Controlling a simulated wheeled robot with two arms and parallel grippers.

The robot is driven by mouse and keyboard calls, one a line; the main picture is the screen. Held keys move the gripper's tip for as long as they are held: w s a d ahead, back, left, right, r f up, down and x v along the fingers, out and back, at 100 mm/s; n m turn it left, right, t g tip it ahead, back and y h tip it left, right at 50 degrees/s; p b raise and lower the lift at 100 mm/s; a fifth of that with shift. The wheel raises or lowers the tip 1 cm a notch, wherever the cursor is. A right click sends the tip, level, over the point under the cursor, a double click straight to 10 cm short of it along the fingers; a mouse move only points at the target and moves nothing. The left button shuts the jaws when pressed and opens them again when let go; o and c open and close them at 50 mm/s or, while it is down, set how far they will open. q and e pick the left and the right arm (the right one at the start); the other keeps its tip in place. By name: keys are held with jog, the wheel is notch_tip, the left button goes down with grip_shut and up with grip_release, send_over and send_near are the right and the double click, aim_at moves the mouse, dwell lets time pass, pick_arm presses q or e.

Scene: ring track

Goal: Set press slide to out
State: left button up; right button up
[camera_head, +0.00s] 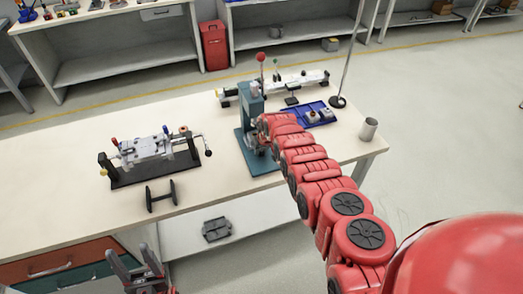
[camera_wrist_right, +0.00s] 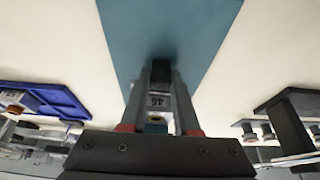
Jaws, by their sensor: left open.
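The press (camera_head: 249,118) stands on the table with a teal column and base plate, and a red knob on top. The press base also fills the middle of the right wrist view as a teal strip (camera_wrist_right: 165,30). My right arm reaches over to the press, and its hand hides the press's lower front in the head view. In the right wrist view, my right gripper (camera_wrist_right: 160,85) has its fingers on either side of a grey numbered part with a dark block at its far end. I cannot tell whether they grip it. My left gripper (camera_head: 137,272) is open and empty, low in front of the table.
A clamp-like fixture (camera_head: 155,155) on a black base stands left of the press, with a black dumbbell-shaped stand (camera_head: 161,195) before it. A blue tray (camera_head: 312,115) with small parts, a thin pole stand (camera_head: 338,101) and a grey cup (camera_head: 368,129) are to the right. The table's left part is clear.

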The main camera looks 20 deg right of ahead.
grip_shut()
dwell(1.0)
